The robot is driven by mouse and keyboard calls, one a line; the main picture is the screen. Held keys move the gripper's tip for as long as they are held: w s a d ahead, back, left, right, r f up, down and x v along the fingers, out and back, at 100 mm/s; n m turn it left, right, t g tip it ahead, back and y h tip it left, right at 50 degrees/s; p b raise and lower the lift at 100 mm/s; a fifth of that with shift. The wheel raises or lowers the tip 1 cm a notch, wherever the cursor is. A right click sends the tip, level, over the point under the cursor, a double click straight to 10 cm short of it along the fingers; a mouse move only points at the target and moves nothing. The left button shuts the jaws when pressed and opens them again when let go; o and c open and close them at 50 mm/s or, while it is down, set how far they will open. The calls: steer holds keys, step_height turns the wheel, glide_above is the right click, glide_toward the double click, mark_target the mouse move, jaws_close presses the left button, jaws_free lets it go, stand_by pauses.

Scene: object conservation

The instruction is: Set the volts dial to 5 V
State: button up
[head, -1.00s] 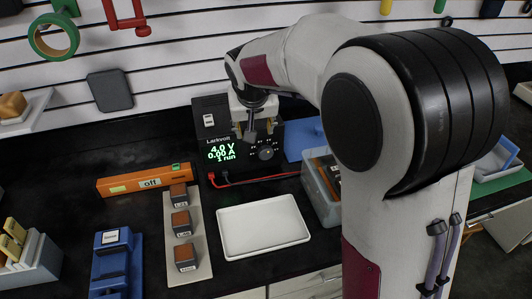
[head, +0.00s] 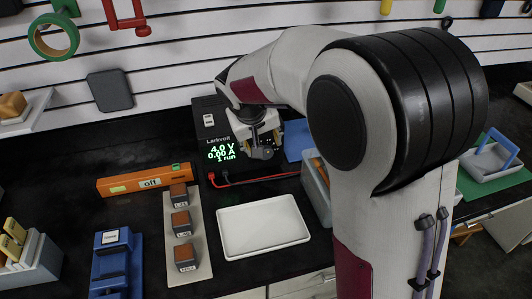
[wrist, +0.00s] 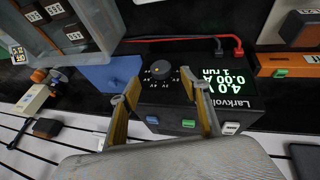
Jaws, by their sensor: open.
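The black Larkvolt supply (head: 205,118) stands at the back of the bench. Its green display (head: 219,153) reads 4.0 V, 0.00 A and "1 run". In the wrist view the display (wrist: 220,82) appears upside down. The round dark volts dial (wrist: 161,73) has a small yellow mark and printed numbers around it. My gripper (head: 258,148) is at the front of the supply and largely hides the dial in the head view. In the wrist view its two fingers (wrist: 160,88) are open, one on either side of the dial; contact cannot be told.
Red and black leads (head: 265,179) run in front. A white tray (head: 263,253), a grey bin (head: 318,195) and an orange level marked "off" (head: 120,185) are nearby.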

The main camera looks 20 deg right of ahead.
mark_target(267, 155)
steer(key=shift+x, duration=3.55)
steer(key=c, duration=1.1)
